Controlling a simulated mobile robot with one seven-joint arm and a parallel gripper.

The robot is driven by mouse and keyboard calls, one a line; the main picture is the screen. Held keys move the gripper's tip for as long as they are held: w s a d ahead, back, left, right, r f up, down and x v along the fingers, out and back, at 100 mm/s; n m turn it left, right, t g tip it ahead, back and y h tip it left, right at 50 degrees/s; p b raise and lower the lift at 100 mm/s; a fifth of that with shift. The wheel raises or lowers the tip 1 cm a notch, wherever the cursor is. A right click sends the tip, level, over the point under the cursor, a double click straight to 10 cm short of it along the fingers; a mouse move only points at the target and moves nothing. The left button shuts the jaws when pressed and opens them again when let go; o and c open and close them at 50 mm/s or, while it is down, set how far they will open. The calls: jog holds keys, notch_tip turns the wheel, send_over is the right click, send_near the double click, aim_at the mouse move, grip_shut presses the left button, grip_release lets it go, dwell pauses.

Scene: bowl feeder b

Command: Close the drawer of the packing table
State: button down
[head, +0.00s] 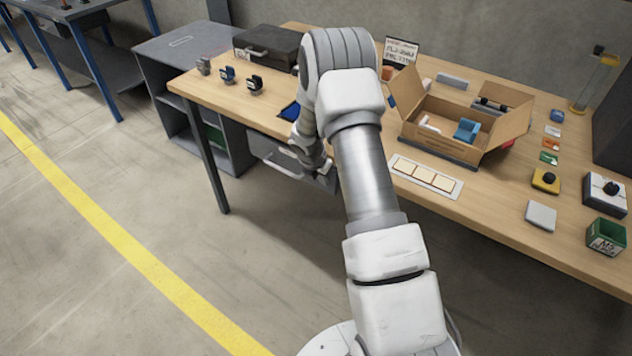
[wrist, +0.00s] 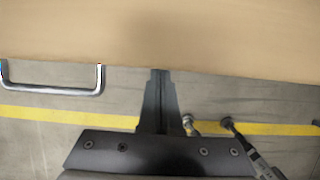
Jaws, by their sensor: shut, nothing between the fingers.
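The packing table (head: 262,112) has a wooden top. Its grey drawer (head: 262,148) shows below the front edge, partly hidden by my arm. The front looks close to the table edge, and I see no open interior. A bar handle (head: 278,168) sticks out from it and also shows at the left of the wrist view (wrist: 50,90). My gripper (head: 326,178) is at the table's front edge, right of the handle and apart from it. In the wrist view its fingers (wrist: 158,75) are together and empty, with the tips at the tabletop edge.
An open cardboard box (head: 425,138), a black case (head: 268,45) and a card strip (head: 400,166) are on the tabletop. A grey cabinet (head: 180,60) stands at the left, near a table leg (head: 207,160). The floor in front is clear, with a yellow line (head: 130,235).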

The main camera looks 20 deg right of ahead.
jog(key=shift+w+d, duration=0.5)
jog(key=shift+d, duration=0.25)
jog(key=shift+r, duration=0.1)
